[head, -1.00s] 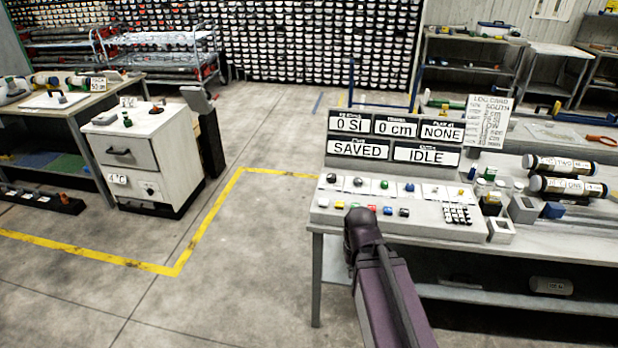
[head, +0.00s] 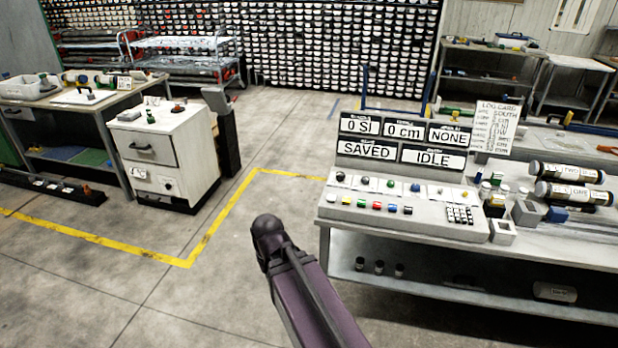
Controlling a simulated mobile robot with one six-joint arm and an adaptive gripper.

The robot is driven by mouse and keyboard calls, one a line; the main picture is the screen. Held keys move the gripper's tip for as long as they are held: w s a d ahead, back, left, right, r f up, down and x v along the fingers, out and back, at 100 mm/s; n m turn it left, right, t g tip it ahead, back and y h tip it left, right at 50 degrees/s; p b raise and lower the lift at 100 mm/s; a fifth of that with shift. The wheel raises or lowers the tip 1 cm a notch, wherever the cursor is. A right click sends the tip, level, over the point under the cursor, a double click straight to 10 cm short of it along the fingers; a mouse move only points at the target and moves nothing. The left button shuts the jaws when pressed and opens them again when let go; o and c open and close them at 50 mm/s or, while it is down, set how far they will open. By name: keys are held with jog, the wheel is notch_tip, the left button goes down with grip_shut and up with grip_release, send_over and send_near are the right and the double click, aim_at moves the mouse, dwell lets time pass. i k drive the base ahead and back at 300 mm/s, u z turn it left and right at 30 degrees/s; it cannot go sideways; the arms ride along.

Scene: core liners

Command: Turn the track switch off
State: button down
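The control console (head: 400,222) stands on the bench to the right of my arm. Its upper row has small knobs or switches, including a black one (head: 341,176), a green one (head: 390,183) and a blue one (head: 415,187). Its lower row has coloured buttons such as a green one (head: 361,202) and a red one (head: 377,206). The labels are too small to read, so I cannot tell which is the track switch. My arm shows only as a purple link and dark joint left of the bench; my gripper's fingers do not show.
Display panels (head: 402,145) behind the console read "0 SI", "0 cm", "NONE", "SAVED" and "IDLE". A keypad (head: 460,214) is at the console's right. A white cabinet (head: 165,160) stands at left. Open floor with yellow tape (head: 225,215) lies between.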

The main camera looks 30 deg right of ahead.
aim_at(340, 175)
jog(key=u, duration=0.75)
jog(key=k, duration=0.15)
jog(key=z, duration=1.4)
jog(key=i, duration=0.4)
jog(key=z, duration=0.1)
